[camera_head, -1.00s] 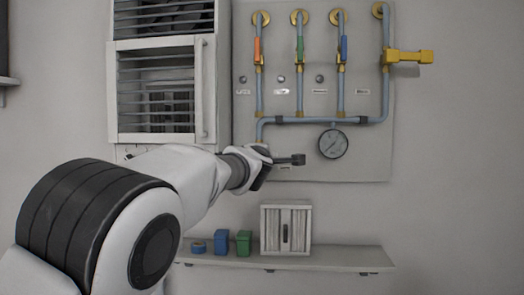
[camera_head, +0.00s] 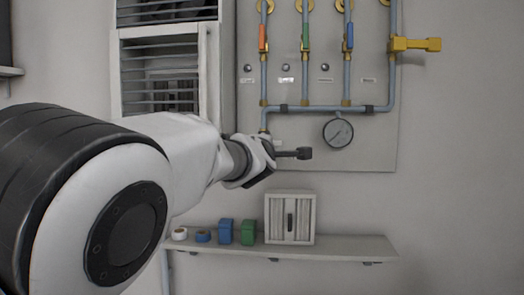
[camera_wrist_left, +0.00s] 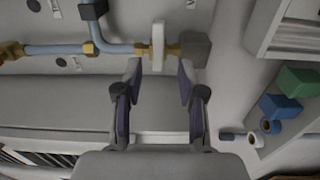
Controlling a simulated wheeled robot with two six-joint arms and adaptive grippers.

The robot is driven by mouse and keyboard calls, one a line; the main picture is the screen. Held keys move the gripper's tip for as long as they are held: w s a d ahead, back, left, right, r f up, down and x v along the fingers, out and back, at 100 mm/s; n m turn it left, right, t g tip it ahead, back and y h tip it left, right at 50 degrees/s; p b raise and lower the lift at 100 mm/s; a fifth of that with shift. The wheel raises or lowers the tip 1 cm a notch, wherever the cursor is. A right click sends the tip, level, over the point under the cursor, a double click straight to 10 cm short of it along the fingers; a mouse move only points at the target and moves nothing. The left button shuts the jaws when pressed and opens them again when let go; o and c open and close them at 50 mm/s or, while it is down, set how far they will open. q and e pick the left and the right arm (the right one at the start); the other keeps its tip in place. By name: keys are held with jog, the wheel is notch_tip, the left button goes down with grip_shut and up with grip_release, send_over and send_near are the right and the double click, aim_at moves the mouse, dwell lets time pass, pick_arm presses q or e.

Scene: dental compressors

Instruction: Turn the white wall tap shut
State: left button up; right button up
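The white wall tap handle (camera_wrist_left: 158,45) shows in the left wrist view as a pale bar across the brass fitting at the pipe's end. A grey block (camera_wrist_left: 195,48) sits beyond it. My left gripper (camera_wrist_left: 160,66) is open. Its two dark fingers stand apart, with the handle ahead of the gap between their tips. I cannot tell whether either finger touches it. In the head view, my left gripper (camera_head: 282,154) is in front of the panel's lower part, below the pipe's elbow, and hides the tap. My right gripper is not in view.
The wall panel carries blue pipes (camera_head: 325,108), orange, green and blue valve levers, a yellow-handled valve (camera_head: 415,44) and a round gauge (camera_head: 338,132). A louvred cabinet (camera_head: 160,75) stands left. Below, a shelf (camera_head: 345,247) holds a small white cabinet (camera_head: 290,218), boxes and rolls.

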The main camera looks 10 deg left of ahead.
pick_arm(q)
jog(key=s, duration=0.7)
jog(key=w+a+f+g+b, duration=0.1)
jog(key=w+a+f+g, duration=0.15)
jog(key=f, duration=1.25)
jog(key=w+a+f+g+b, duration=0.1)
jog(key=w+f+g, duration=0.15)
jog(key=f, duration=1.15)
jog(key=s+a+f+g, duration=0.2)
jog(key=s+f, duration=0.1)
jog(key=f, duration=0.8)
jog(key=s+a+f+g, duration=0.2)
jog(key=s+a+f, duration=0.15)
jog(key=f, duration=0.75)
jog(key=s+a+f+m+g+b, duration=0.1)
jog(key=s+a+f+m+g, duration=0.15)
jog(key=s+f, duration=0.8)
jog(key=s+a+f+m+g+b, duration=0.1)
jog(key=s+f+m+g, duration=0.15)
jog(key=s+f, duration=0.8)
jog(key=s+f+m+g, duration=0.1)
jog(key=s+m+g, duration=0.1)
jog(key=s+m, duration=0.4)
jog(key=s+d+f+m+g+h, duration=0.1)
jog(key=s+m, duration=0.6)
jog(key=s, duration=0.7)
jog(key=shift+s+d+f+g+b, duration=0.3)
jog(key=shift+f+g, duration=0.2)
jog(key=shift+f, duration=0.3)
